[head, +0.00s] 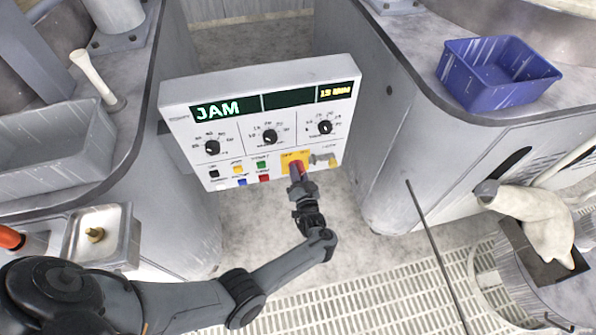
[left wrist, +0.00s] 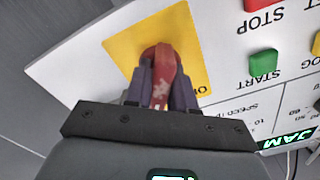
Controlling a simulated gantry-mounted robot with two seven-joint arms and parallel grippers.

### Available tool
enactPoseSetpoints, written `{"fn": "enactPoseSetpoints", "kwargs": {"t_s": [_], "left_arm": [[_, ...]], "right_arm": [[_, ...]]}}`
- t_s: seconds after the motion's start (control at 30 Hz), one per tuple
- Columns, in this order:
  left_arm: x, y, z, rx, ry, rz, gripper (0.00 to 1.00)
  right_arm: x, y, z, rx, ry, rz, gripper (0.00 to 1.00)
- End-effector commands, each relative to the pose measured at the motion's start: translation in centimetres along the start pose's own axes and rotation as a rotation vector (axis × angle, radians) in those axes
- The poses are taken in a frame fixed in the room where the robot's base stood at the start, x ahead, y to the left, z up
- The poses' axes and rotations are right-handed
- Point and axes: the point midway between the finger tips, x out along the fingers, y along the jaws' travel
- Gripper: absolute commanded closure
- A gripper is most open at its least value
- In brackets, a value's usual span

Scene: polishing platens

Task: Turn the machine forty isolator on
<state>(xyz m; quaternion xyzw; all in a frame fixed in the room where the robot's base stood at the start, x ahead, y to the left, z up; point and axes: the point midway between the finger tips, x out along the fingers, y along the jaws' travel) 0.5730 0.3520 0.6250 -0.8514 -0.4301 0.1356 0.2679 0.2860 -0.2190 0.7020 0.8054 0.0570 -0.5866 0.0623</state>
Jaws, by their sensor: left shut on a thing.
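The control panel (head: 240,165) stands at the centre of the head view, white, with a screen reading JAM (head: 218,110). The isolator is a red handle (left wrist: 161,68) on a yellow plate (left wrist: 185,30) low on the panel; the plate also shows in the head view (head: 285,158). My left gripper (left wrist: 160,92) is shut on the red handle, with a finger on each side of it. In the head view, my left gripper (head: 297,178) reaches the handle from below and hides part of it. The plate's lettering is mostly covered, so the handle's setting is unclear.
Three black knobs (head: 270,137) sit above the isolator. Green START (left wrist: 264,62) and red STOP (left wrist: 258,4) buttons are beside the yellow plate. A blue bin (head: 470,85) stands at the upper right, a grey bin (head: 50,150) at the left. Grated floor lies below.

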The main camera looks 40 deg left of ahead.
Motion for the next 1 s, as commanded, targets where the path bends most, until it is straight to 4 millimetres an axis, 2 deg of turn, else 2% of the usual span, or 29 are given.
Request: {"fn": "enactPoseSetpoints", "kwargs": {"t_s": [0.33, 0.9, 0.93, 1.0], "left_arm": [[0.06, -0.01, 0.07, 0.16, -0.002, 0.001, 1.0], [0.05, 0.02, 0.15, 0.194, -0.002, 0.001, 1.0], [0.05, 0.02, 0.15, 0.194, -0.002, 0.001, 0.74], [0.05, 0.02, 0.15, 0.194, -0.002, 0.001, 0.64]], "right_arm": [[-0.45, -0.08, -0.17, 0.004, 0.001, -0.003, 0.57], [-0.47, 0.14, -0.12, -0.005, -0.001, 0.004, 0.57], [-0.47, 0.15, -0.12, -0.005, -0.001, 0.004, 0.57], [-0.47, 0.17, -0.12, -0.006, -0.001, 0.005, 0.57]]}}
